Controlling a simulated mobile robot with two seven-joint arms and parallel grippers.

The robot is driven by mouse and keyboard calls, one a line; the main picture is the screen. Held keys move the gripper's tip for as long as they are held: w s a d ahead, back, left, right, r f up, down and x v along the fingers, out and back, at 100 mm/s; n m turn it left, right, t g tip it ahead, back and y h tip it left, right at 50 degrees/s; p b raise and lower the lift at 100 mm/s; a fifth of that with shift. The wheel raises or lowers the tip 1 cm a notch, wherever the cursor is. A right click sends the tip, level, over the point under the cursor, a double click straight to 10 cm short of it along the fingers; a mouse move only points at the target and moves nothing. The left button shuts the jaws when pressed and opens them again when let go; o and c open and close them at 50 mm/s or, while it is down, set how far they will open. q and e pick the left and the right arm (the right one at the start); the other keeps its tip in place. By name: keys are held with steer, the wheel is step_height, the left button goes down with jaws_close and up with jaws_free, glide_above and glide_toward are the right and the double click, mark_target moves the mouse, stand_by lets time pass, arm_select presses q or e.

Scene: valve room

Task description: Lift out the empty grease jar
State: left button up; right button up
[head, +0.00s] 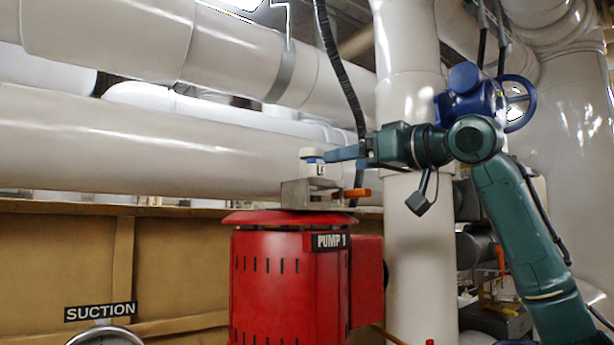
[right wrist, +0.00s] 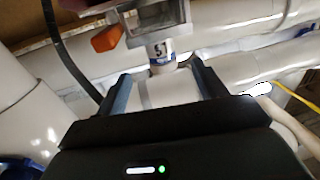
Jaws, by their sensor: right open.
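A small jar (head: 313,155) with a pale cap, a blue band and a partly readable label stands at the metal bracket or box on top of the red pump. In the right wrist view the jar (right wrist: 161,52) shows between the lines of the two fingers, near their tips, with the metal holder (right wrist: 152,24) behind it. My right gripper (head: 332,155) is open and reaches in from the right at the jar's height. Whether a finger touches the jar I cannot tell. The jar's lower part is hidden in the head view. My left gripper is not in view.
The metal holder (head: 297,194) sits on the red pump (head: 275,275) marked PUMP 1, with an orange piece (head: 357,192) at its right. A black hose (head: 340,75) hangs behind. Large white pipes (head: 130,145) fill the back; a SUCTION gauge (head: 105,336) is low left.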

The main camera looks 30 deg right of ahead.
mark_target(323, 166)
steer(key=p+x, duration=0.2)
steer(key=x, duration=0.8)
steer(key=shift+a, duration=0.1)
steer(key=shift+c, duration=0.5)
steer(key=shift+s, duration=0.1)
steer(key=c, duration=1.2)
